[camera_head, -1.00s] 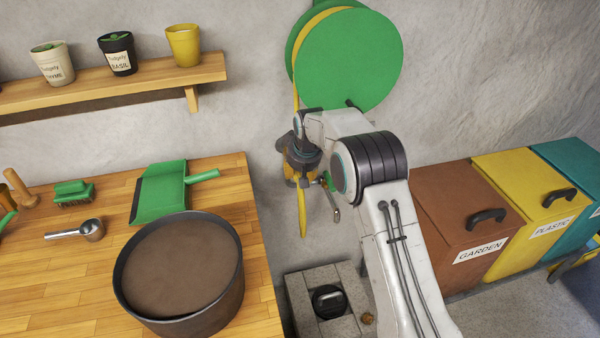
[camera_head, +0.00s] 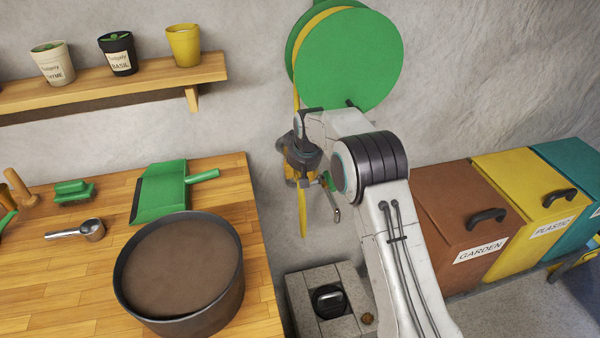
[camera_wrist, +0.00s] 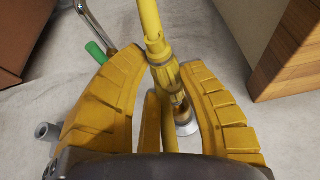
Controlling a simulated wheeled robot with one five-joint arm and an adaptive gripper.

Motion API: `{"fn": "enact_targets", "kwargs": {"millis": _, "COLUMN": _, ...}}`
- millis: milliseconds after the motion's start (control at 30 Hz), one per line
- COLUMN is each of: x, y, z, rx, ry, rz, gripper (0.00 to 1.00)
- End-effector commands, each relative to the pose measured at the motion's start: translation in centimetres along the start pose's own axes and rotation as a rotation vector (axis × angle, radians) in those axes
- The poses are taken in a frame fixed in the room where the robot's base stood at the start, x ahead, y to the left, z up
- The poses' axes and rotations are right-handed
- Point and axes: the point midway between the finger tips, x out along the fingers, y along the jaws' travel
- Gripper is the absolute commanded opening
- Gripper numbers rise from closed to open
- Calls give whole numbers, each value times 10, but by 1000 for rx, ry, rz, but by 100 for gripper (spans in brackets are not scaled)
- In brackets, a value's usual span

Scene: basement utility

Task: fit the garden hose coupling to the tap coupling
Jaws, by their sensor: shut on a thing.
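My gripper (camera_head: 298,178) is beside the wall below the hose reel, partly hidden by my arm in the head view. In the wrist view its yellow fingers (camera_wrist: 164,66) are closed on the yellow hose coupling (camera_wrist: 166,76). The yellow hose (camera_wrist: 149,18) runs from the coupling to the top of that view; it also hangs below my gripper in the head view (camera_head: 302,214). A brass part and a pale round metal piece (camera_wrist: 187,126) show just past the coupling. The tap (camera_head: 334,204) has a bent metal pipe and a green part (camera_wrist: 96,52). Whether the couplings touch is unclear.
A green hose reel (camera_head: 350,60) hangs on the wall above. The wooden worktop (camera_head: 75,290) with a round soil pan (camera_head: 235,290) is at left. A brown bin (camera_head: 450,215) stands at right. A stone drain block (camera_head: 300,300) lies below.

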Motion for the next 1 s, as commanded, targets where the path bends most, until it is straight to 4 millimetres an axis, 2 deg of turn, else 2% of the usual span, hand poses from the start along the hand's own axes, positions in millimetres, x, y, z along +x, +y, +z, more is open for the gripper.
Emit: {"fn": "enact_targets", "kwargs": {"millis": 1000, "x": 6, "y": 0, "z": -17, "rx": 0, "ry": 0, "rz": 0, "gripper": 2}}
